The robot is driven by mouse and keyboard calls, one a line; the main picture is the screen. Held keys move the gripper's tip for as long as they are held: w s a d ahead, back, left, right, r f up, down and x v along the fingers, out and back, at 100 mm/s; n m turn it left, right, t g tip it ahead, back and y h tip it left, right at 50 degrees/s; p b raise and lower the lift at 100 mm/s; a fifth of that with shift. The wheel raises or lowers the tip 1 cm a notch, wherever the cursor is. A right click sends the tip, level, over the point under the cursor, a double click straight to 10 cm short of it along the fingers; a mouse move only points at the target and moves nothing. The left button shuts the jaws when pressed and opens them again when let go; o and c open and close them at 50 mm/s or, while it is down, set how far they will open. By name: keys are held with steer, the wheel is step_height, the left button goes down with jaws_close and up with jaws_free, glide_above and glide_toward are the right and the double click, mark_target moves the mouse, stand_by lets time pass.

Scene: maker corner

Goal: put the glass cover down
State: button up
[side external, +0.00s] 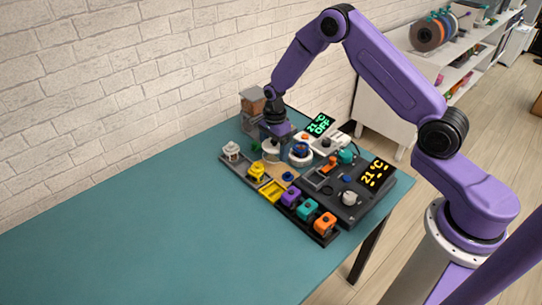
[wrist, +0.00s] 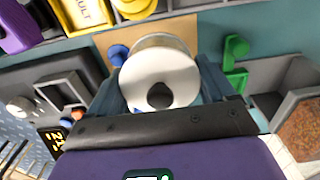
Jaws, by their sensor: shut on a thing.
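The glass cover (wrist: 163,48) fills the middle of the wrist view as a clear, round-walled piece with a pale disc end and a dark knob. My gripper (wrist: 160,92) is shut on it, with one dark blue finger on each side. In the side view my gripper (side external: 273,138) points down at the back of the work area, and a pale part of the cover (side external: 271,149) shows below it. A tan board (wrist: 193,31) lies beyond the cover. I cannot tell whether the cover touches the surface below.
A dark tray (side external: 321,235) holds purple, teal and orange pieces. A dark console (side external: 349,212) with a lit display stands right of it. A grey bin (wrist: 293,112) with brown contents and a green piece (wrist: 236,50) are close to my gripper. The teal table (side external: 150,235) is clear at left.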

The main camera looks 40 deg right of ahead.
mark_target(271, 165)
steer(key=shift+w+f, duration=0.6)
steer(key=shift+f, duration=0.1)
steer(key=shift+w+f, duration=0.15)
steer(key=shift+f, duration=1.5)
steer(key=shift+f, duration=0.1)
steer(key=o, duration=0.9)
